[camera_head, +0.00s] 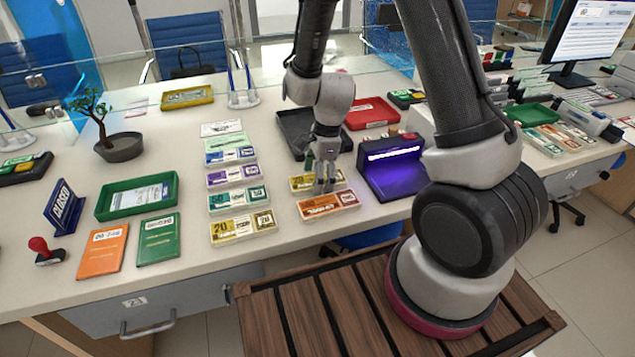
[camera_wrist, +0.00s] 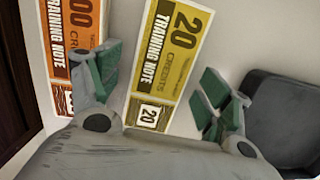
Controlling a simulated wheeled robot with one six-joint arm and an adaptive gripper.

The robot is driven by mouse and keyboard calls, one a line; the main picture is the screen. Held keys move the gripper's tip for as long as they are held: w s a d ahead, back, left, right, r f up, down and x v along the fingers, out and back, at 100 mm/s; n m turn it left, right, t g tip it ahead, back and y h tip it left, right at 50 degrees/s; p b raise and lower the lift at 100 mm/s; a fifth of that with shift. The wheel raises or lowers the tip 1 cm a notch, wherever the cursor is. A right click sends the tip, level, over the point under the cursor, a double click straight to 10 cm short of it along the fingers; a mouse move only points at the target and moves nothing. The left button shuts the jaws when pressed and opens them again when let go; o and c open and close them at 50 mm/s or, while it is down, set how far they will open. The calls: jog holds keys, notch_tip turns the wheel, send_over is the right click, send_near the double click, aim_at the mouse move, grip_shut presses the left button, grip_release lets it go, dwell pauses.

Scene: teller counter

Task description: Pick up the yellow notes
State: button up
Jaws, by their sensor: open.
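A yellow bundle of 20-credit training notes (camera_head: 301,183) lies on the counter just behind an orange bundle of notes (camera_head: 329,203). My gripper (camera_head: 324,186) is over the yellow bundle, pointing down, and hides part of it. In the wrist view my gripper (camera_wrist: 162,90) is open, its green finger pads on either side of the yellow notes (camera_wrist: 175,48), with nothing held. The orange notes (camera_wrist: 72,35) show beyond the left finger. Another yellow 20 bundle (camera_head: 243,227) lies to the left at the front of a row. I cannot tell how far the fingertips are above the notes.
A glowing purple note checker (camera_head: 392,170) stands close to the right of the notes. A dark tray (camera_head: 293,124) and a red tray (camera_head: 372,114) lie behind my gripper. Purple notes (camera_head: 237,174) and other bundles form the row at left. A green tray (camera_head: 138,195) is farther left.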

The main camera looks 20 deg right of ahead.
jog(key=c, duration=1.1)
jog(key=shift+c, duration=0.2)
